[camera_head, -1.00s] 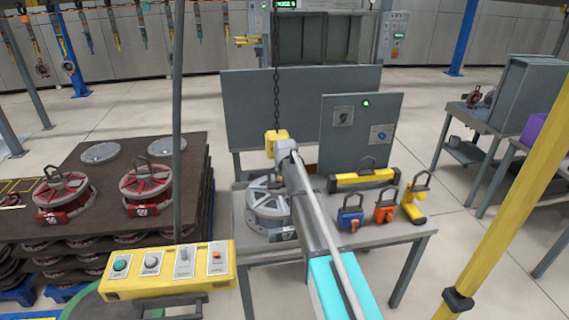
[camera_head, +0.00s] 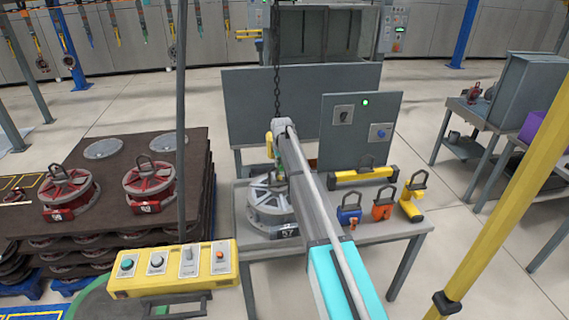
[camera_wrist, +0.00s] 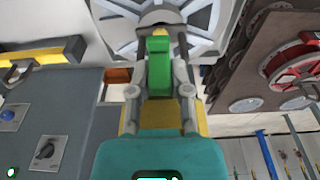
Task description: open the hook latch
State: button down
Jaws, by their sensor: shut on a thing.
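In the wrist view my gripper (camera_wrist: 160,80) is shut on a green part (camera_wrist: 158,58), which looks like the hook latch and sits between the two grey fingers. A yellow block (camera_wrist: 196,112) shows behind and beside the fingers. In the head view the yellow hook block (camera_head: 269,145) hangs on a dark chain (camera_head: 277,75), partly hidden behind my arm. A bit of the green part (camera_head: 280,167) shows below it. My fingers are mostly hidden there. A grey spoked wheel unit (camera_head: 268,212), numbered 57, with a handle on top, stands on the table below the hook.
The grey table (camera_head: 400,232) also holds blue (camera_head: 349,212), orange (camera_head: 384,208) and yellow (camera_head: 411,200) lock-like tools and a yellow bar (camera_head: 362,175). A control panel (camera_head: 358,130) stands behind. Red wheel units (camera_head: 150,187) sit on a dark stack at left. A yellow button box (camera_head: 172,270) is in front.

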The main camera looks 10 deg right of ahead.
jog(key=c, duration=0.6)
grip_release()
jog(key=shift+o, duration=0.2)
jog(key=s+f+b, duration=0.3)
jog(key=s, duration=1.1)
jog(key=s+d+f+g+b, duration=0.1)
jog(key=s+f+b, duration=0.2)
jog(key=s, duration=1.2)
jog(key=s+f+b, duration=0.3)
jog(key=s, duration=1.2)
jog(key=shift+d+f+g, duration=0.15)
jog(key=shift+d+g, duration=0.15)
jog(key=shift+g, duration=0.1)
jog(key=shift+s, duration=0.1)
